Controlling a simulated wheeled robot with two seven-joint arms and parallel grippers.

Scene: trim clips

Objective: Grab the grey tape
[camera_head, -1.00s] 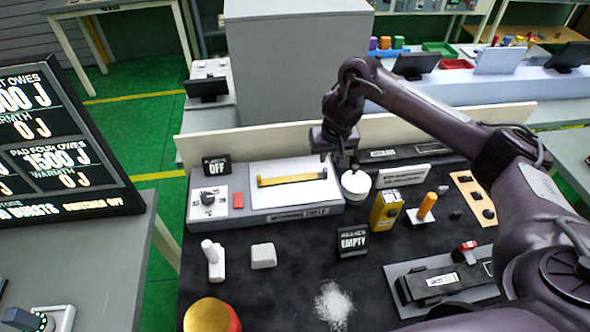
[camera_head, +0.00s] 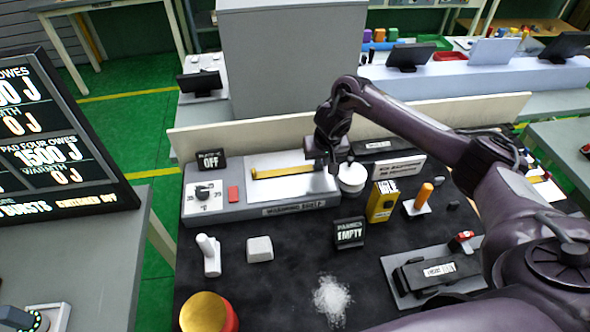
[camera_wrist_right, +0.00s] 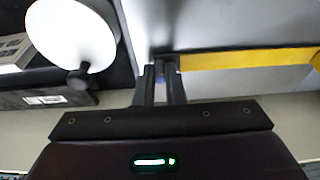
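A long yellow strip (camera_head: 283,172) lies on the pale plate (camera_head: 290,187) of a grey bench unit. My right gripper (camera_head: 334,170) points down at the strip's right end. In the right wrist view, its two dark fingers (camera_wrist_right: 161,70) are close together beside the end of the yellow strip (camera_wrist_right: 235,60). A small grey-blue piece (camera_wrist_right: 166,66) shows between the fingertips, at the strip's end; I cannot tell whether it is the grey tape or whether the fingers grip it. No roll of tape is clear to see. My left gripper is out of view.
A white lidded pot (camera_head: 351,178) stands close beside the right gripper; its round top also fills the upper left of the right wrist view (camera_wrist_right: 68,30). A yellow box (camera_head: 382,202) and a "PANNIER EMPTY" sign (camera_head: 349,233) stand in front. A low cream wall (camera_head: 230,138) runs behind.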

